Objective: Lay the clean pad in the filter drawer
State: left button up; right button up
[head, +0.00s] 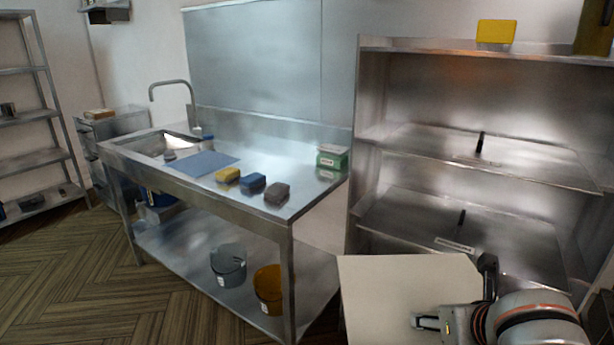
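A pale, flat rectangular panel (385,290) fills the lower middle right, cut off by the bottom edge. It may be the clean pad, but I cannot be sure. My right gripper (424,322) points left and overlaps this panel. I cannot tell whether its fingers are open or shut, or whether they touch the panel. My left gripper is not in view. I cannot identify a filter drawer in this view.
A steel bench (200,184) with a sink holds a blue cloth (203,164), yellow, blue and brown sponges, and a green-and-white box (332,158). Grey (228,265) and amber (268,290) buckets stand below. Steel shelving (480,155) stands right. The left floor is clear.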

notch_tip(320, 180, up, 2)
jog(key=shift+p, duration=0.35)
jog(key=shift+w+a+r+t, duration=0.15)
jog(key=shift+w+a+t, duration=0.05)
jog(key=shift+a+t, duration=0.1)
jog(key=shift+d, duration=0.1)
jog(key=shift+s+d+f, duration=0.15)
jog(key=shift+f, duration=0.05)
jog(key=shift+d, duration=0.1)
jog(key=shift+r, duration=0.1)
dwell(0.5)
